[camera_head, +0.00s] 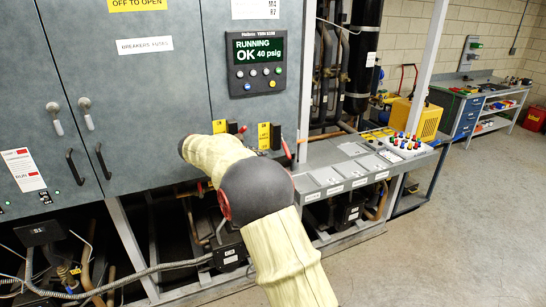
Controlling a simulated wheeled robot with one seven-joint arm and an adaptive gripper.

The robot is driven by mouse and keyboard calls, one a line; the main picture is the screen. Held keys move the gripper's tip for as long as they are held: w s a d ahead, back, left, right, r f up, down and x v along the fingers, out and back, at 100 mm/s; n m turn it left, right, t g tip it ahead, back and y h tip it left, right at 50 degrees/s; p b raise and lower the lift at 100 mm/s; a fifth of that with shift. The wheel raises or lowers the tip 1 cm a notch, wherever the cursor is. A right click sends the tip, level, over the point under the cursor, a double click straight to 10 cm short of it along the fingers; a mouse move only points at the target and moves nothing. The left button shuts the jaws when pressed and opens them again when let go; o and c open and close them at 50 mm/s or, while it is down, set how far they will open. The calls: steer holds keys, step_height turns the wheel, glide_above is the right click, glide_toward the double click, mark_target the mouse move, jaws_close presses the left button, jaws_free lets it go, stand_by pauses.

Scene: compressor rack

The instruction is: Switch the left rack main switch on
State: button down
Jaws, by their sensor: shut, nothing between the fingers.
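Two switches with yellow plates sit on the grey cabinet front below the display. The left switch (231,127) has a yellow plate, a dark body and an orange-red tip at its right; my arm covers the area just below it. The right switch (275,137) has a yellow plate, a dark body and an orange-red piece slanting down to its right. Which one is the left rack main switch cannot be read from labels here. My cream-sleeved arm reaches up to the cabinet, its far end just left of and below the left switch. My gripper is hidden.
The display (257,60) reads "RUNNING OK 40 psig". Cabinet doors at left have white latches (87,113) and black handles (103,160). A grey ledge (325,177) with a button panel (399,145) juts out at right. Open floor (470,220) lies farther right.

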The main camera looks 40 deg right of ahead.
steer(key=shift+r, duration=0.1)
steer(key=b+x, duration=0.1)
steer(key=x, duration=0.9)
steer(key=shift+b, duration=0.3)
steer(key=shift+s+a+r+p, duration=0.15)
steer(key=shift+s+r+p, duration=0.35)
steer(key=shift+p, duration=0.3)
stand_by(0.6)
steer(key=shift+s+a+r+p, duration=0.1)
steer(key=shift+s+r+p, duration=0.5)
steer(key=shift+r+p, duration=0.3)
steer(key=shift+f, duration=0.1)
steer(key=v, duration=1.2)
stand_by(0.3)
